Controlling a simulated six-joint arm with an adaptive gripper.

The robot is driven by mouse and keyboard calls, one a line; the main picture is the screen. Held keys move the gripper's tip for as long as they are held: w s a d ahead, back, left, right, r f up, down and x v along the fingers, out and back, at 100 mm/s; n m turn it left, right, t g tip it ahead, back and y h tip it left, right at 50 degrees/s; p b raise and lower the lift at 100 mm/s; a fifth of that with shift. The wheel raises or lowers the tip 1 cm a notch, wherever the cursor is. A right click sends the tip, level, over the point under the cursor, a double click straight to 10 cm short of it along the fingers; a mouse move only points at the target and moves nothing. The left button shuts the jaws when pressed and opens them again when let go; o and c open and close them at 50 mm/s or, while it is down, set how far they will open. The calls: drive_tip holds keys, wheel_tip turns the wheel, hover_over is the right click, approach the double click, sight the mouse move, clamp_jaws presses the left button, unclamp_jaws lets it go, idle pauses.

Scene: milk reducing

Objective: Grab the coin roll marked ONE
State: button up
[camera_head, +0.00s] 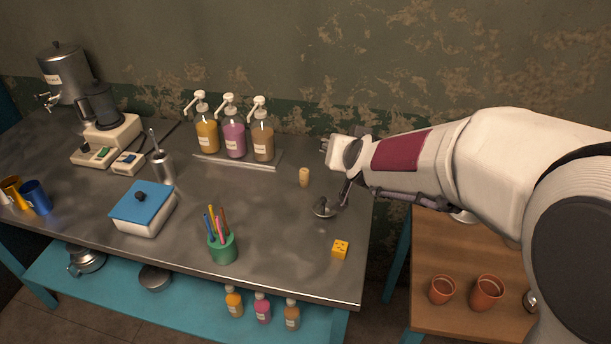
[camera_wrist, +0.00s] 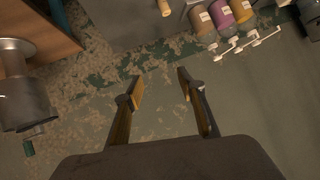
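A small tan cylinder (camera_head: 304,177), which looks like a coin roll, stands upright on the metal table near its back right part. No marking on it can be read. A tan piece, likely the same roll (camera_wrist: 164,7), shows at the top edge of the wrist view, cut off by the frame. My gripper (camera_wrist: 160,83) is open and empty, its two fingers apart and facing the bare wall. In the head view my arm's end is just right of the roll, and the fingers cannot be made out clearly.
A tray (camera_head: 237,161) with three pump bottles stands left of the roll. A metal domed item (camera_head: 324,208) and a yellow block (camera_head: 340,249) are in front. A green pen cup (camera_head: 222,248) and a blue-lidded box (camera_head: 143,208) stand further left. Terracotta cups (camera_head: 486,292) are on the wooden table.

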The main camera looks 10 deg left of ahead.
drive_tip(key=w+a+f+t+h, duration=0.2)
drive_tip(key=w+a+f, duration=0.4)
drive_tip(key=a+f, duration=0.25)
drive_tip(key=m+t+h, duration=0.1)
drive_tip(key=h, duration=0.1)
approach(304, 172)
drive_tip(key=shift+w+f, duration=0.45)
drive_tip(key=shift+w, duration=0.15)
drive_tip(key=shift+w+f, duration=0.45)
drive_tip(key=shift+w, duration=0.2)
drive_tip(key=shift+x, duration=1.3)
drive_tip(key=shift+r+x, duration=0.2)
drive_tip(key=shift+x, duration=1.05)
drive_tip(key=shift+r+x, duration=0.2)
drive_tip(key=shift+x, duration=1.1)
drive_tip(key=shift+w, duration=0.15)
clamp_jaws()
